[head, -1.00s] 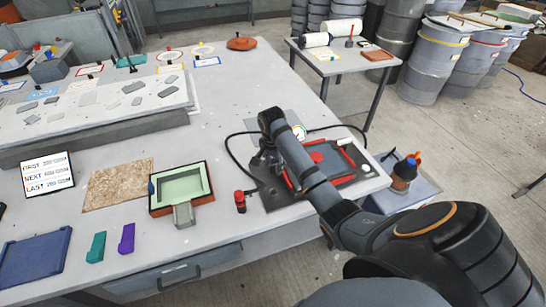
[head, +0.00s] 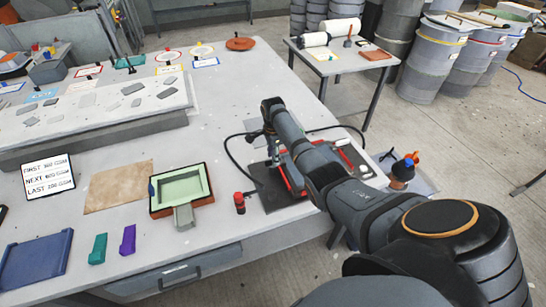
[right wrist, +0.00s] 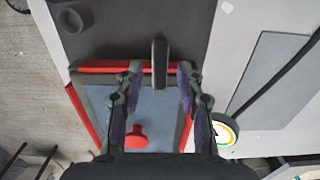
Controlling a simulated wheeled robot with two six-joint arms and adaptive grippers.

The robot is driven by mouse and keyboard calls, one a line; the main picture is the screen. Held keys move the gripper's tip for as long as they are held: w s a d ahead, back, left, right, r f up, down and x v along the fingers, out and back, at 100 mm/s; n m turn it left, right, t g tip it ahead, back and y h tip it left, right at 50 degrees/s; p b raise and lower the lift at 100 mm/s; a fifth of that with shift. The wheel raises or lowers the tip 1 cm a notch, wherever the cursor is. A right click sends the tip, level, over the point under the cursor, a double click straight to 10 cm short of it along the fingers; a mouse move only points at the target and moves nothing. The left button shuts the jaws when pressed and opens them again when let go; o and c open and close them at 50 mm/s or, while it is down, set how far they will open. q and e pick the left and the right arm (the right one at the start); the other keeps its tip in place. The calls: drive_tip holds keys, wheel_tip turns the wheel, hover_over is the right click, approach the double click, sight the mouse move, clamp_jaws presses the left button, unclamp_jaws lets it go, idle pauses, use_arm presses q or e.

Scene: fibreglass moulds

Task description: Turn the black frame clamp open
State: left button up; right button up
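The black frame clamp (right wrist: 160,62) is a dark upright bar in the right wrist view, lying across the red frame's (right wrist: 100,68) edge. My right gripper (right wrist: 160,78) is open, with one finger on each side of the clamp. I see a gap at each side and cannot tell whether either finger touches it. In the head view my right gripper (head: 272,155) is over the far part of the red-framed press, and my arm hides much of the frame. A red knob (right wrist: 128,137) shows inside the frame on a blue-grey surface. My left gripper is not in view.
A red-topped black bottle (head: 239,203) stands left of the dark base plate (head: 283,197). A green mould (head: 181,188) sits further left. A black cable (head: 230,150) loops beside the press. A coloured roundel (right wrist: 225,132) lies right of the fingers.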

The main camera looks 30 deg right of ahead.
drive_tip(key=shift+f, duration=0.7)
drive_tip(key=shift+c, duration=0.2)
clamp_jaws()
